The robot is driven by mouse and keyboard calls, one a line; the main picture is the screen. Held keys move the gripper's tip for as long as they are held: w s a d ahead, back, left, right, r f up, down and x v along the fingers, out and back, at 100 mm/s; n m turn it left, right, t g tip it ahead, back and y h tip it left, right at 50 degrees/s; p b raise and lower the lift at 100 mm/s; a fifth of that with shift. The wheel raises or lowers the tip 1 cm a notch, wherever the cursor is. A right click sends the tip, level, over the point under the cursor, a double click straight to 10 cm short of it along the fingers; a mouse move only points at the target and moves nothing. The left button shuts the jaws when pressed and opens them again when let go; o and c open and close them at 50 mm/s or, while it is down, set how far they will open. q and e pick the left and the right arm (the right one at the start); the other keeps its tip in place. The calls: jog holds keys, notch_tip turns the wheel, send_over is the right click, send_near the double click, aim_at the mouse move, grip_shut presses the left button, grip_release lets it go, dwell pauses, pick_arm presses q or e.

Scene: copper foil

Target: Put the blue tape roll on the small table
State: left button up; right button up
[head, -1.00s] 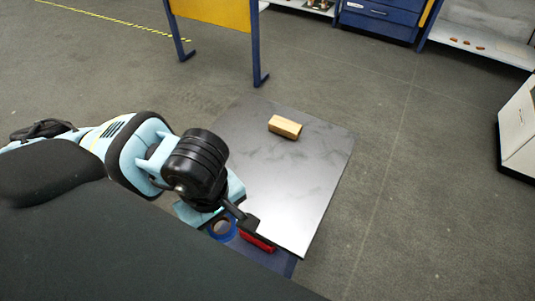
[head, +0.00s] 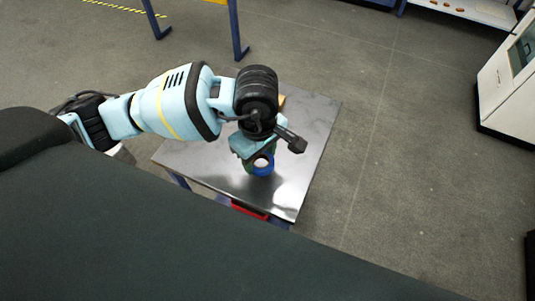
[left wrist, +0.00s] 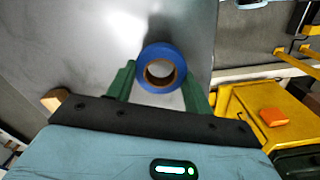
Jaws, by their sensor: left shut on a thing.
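My left gripper (head: 258,158) is shut on the blue tape roll (head: 269,169) and holds it over the small table's grey metal top (head: 305,150). In the left wrist view the blue tape roll (left wrist: 161,49) sits between the two green fingers of my left gripper (left wrist: 160,84), its brown inner core facing the camera. The metal top (left wrist: 95,45) lies behind it, with a dark shadow near the roll. The roll looks apart from the top, but the height of the gap is hard to tell. My right gripper is not in view.
A wooden block (left wrist: 55,99) is on the tabletop, mostly hidden behind my arm in the head view. A red object (head: 249,210) shows below the table's front edge. A yellow container (left wrist: 245,115) with an orange piece (left wrist: 273,117) shows at the right. The tabletop's right side is clear.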

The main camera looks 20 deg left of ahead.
aim_at(268, 158)
pick_arm(q)
jog(key=shift+w+d, duration=0.35)
jog(key=shift+w, duration=0.55)
jog(key=shift+w+d+f, duration=0.1)
jog(key=shift+w+d, duration=0.05)
jog(key=shift+w, duration=0.2)
jog(key=shift+f, duration=1.75)
jog(key=shift+f, duration=0.1)
jog(key=shift+f, duration=0.15)
jog(key=o, duration=1)
jog(key=shift+c, duration=0.2)
